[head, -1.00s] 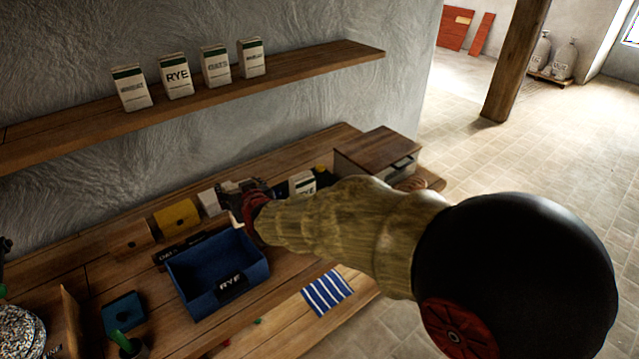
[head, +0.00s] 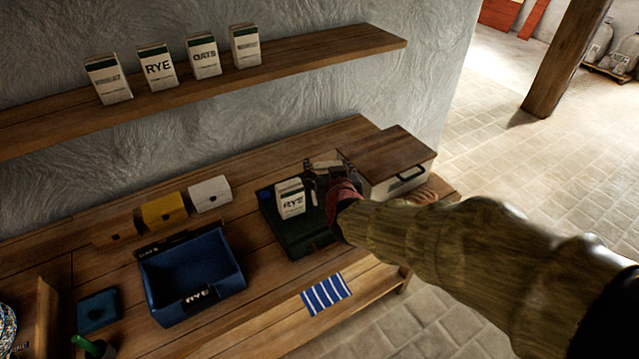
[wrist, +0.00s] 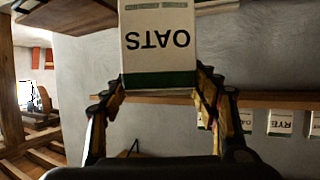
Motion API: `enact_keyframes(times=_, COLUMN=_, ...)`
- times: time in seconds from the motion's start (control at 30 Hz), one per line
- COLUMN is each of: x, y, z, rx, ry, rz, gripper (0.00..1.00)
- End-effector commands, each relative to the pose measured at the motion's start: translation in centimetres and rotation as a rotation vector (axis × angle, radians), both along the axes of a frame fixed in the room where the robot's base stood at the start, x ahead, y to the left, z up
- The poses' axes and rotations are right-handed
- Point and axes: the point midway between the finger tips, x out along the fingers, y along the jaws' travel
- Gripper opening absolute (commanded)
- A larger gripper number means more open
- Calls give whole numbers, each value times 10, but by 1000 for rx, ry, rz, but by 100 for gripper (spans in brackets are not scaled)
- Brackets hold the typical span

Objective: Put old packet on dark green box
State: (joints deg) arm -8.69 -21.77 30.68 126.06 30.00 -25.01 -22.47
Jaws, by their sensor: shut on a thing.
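My gripper (head: 322,172) is shut on a white packet marked OATS (wrist: 158,45), with a dark green band, seen upside down in the wrist view. In the head view the held packet is mostly hidden by my gripper. The dark green box (head: 308,243) lies on the bench below and to the left of my gripper, partly covered by my arm. A white packet marked RYE (head: 290,198) stands in it. My gripper is just right of this packet, above the box's right side; the exact height is unclear. No packet's age can be told.
A wooden drawer box (head: 395,155) stands close right of my gripper. A blue bin marked RYE (head: 190,275), a yellow box (head: 164,211) and a white box (head: 209,194) are to the left. Several packets stand on the wall shelf (head: 320,52). A striped cloth (head: 326,293) lies in front.

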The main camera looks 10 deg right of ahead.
Motion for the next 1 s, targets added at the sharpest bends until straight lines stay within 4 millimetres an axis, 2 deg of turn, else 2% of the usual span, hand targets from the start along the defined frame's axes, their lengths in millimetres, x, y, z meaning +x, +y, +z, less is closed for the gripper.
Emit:
enact_keyframes(times=0.03, x=10, y=-4, z=-9, rx=-1, ry=1, rz=-3, gripper=1)
enact_keyframes(times=0.3, x=68, y=-19, z=-35, rx=-1, ry=0, rz=-3, gripper=1)
enact_keyframes(times=0.5, x=97, y=-27, z=-67, rx=-1, ry=1, rz=-2, gripper=1)
enact_keyframes(times=0.63, x=108, y=-29, z=-79, rx=0, ry=0, rz=-1, gripper=1)
enact_keyframes(times=0.87, x=116, y=-31, z=-88, rx=0, ry=-1, rz=-1, gripper=1)
enact_keyframes(times=1.0, x=120, y=-33, z=-107, rx=0, ry=2, rz=-1, gripper=1)
